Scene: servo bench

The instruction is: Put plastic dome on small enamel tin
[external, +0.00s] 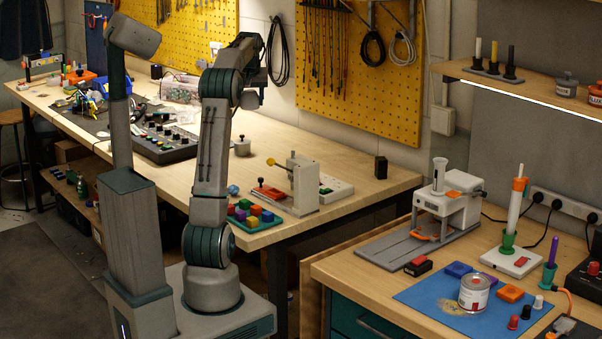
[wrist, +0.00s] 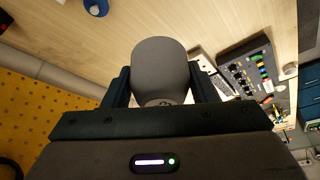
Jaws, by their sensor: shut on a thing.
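My gripper (wrist: 161,78) is shut on a smooth grey rounded piece, which looks like the plastic dome (wrist: 161,62). It sits between the two dark fingers in the wrist view. In the external view my gripper (external: 258,92) is raised above the long bench, and the held piece is too small there to tell clearly. A small grey lidded pot (external: 242,147) stands upright on that bench, below the gripper. A pale tin with a red label (external: 473,294) stands on the blue mat at the right. I cannot tell for certain which is the small enamel tin.
A control panel with knobs (external: 162,142) lies left of the pot. A fixture with a yellow knob (external: 304,183) and a tray of coloured blocks (external: 247,226) stand near the front edge. A yellow pegboard (external: 350,80) is behind. Bare wood surrounds the pot.

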